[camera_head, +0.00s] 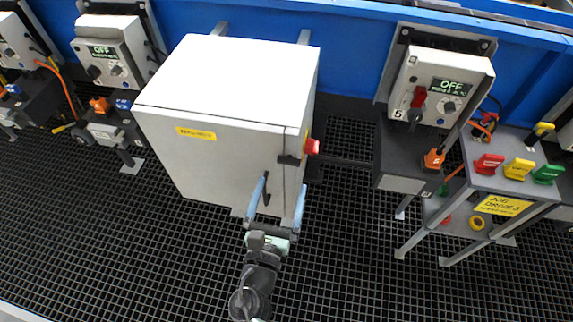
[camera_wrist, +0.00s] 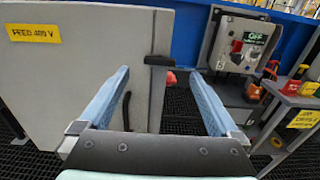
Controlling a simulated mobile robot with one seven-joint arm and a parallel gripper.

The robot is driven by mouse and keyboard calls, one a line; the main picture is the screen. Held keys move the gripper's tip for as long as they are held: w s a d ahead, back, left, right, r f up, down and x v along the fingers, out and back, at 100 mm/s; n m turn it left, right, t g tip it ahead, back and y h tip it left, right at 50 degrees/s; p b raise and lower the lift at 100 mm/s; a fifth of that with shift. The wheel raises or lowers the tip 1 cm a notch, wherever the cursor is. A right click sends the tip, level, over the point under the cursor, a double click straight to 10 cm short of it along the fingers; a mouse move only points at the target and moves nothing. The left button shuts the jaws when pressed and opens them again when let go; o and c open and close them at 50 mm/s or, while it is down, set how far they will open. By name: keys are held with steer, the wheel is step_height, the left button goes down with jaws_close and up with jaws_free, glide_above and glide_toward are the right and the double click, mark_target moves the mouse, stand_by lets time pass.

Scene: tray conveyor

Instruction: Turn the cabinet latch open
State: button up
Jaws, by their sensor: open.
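The cabinet (camera_head: 215,135) is a pale grey box with a yellow label on its front door; the wrist view also shows its door (camera_wrist: 75,85). A short black horizontal bar, which looks like the latch (camera_head: 289,160), sits at the door's right edge and also shows in the wrist view (camera_wrist: 158,60). A black curved handle (camera_head: 267,195) is lower on the door, partly behind my left finger in the wrist view. My gripper (camera_head: 282,185) is open and empty before the door's right edge. In the wrist view the latch appears between the blue fingertips (camera_wrist: 160,73); contact cannot be told.
A red knob (camera_head: 312,146) juts from the cabinet's right side. A control box (camera_head: 440,85) and a stand with coloured switches (camera_head: 505,195) are on the right. Another control box (camera_head: 113,50) stands at left. The dark grid floor (camera_head: 130,250) in front is clear.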

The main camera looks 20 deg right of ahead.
mark_target(288, 164)
steer(key=x, duration=0.6)
steer(key=shift+w+d, duration=0.15)
steer(key=c, duration=1.4)
steer(key=shift+o, duration=0.2)
